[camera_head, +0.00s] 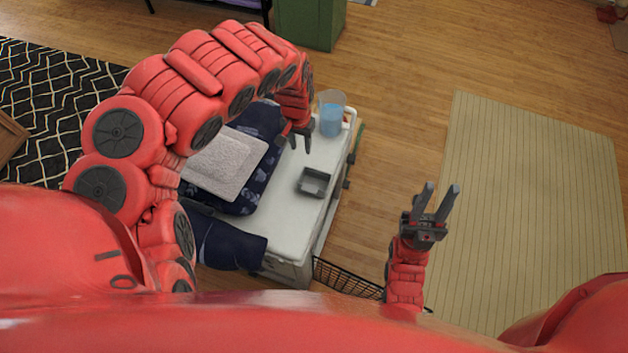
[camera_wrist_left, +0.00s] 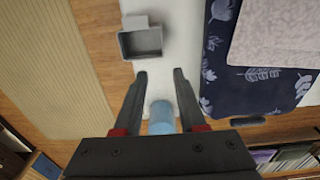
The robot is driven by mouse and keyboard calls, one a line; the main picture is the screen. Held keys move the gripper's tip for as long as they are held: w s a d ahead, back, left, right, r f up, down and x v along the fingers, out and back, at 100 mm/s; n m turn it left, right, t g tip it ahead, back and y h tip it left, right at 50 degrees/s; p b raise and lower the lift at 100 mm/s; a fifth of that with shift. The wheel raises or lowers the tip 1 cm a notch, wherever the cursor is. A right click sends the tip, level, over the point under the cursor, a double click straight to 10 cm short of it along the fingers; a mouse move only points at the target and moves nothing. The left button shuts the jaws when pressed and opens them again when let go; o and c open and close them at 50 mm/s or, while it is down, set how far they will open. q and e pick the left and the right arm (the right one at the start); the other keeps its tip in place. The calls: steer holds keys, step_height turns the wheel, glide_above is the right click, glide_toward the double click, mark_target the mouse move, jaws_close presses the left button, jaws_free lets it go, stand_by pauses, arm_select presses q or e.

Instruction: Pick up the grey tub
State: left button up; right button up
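The grey tub (camera_head: 314,182) is a small open square box on the white table top (camera_head: 283,222). It appears empty. In the left wrist view the tub (camera_wrist_left: 141,43) lies beyond my fingertips, a little to the left. My left gripper (camera_head: 301,138) is over the far part of the table, apart from the tub, with its fingers spread and nothing between them. It also shows open in the left wrist view (camera_wrist_left: 160,75). My right gripper (camera_head: 439,197) is open and empty, off the table's right side over the floor.
A clear pitcher with blue liquid (camera_head: 331,113) stands at the table's far end, near my left gripper. A dark blue patterned cloth (camera_head: 262,122) with a light grey folded towel (camera_head: 225,162) lies left of the tub. A black wire basket (camera_head: 346,279) is at the near right.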

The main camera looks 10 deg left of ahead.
arm_select(q)
steer(key=f+b, duration=0.1)
steer(key=f, duration=0.3)
steer(key=f+b, duration=0.2)
steer(key=f, duration=0.1)
steer(key=f+b, duration=0.1)
steer(key=f, duration=0.3)
steer(key=shift+s+a+f+b, duration=0.35)
steer(key=shift+s, duration=0.05)
steer(key=shift+w+f, duration=0.15)
steer(key=shift+f, duration=0.4)
steer(key=f, duration=0.3)
steer(key=shift+d+p, duration=0.25)
steer(key=shift+p, duration=0.1)
steer(key=shift+a+f, duration=0.15)
steer(key=shift+f, duration=0.5)
jaws_close()
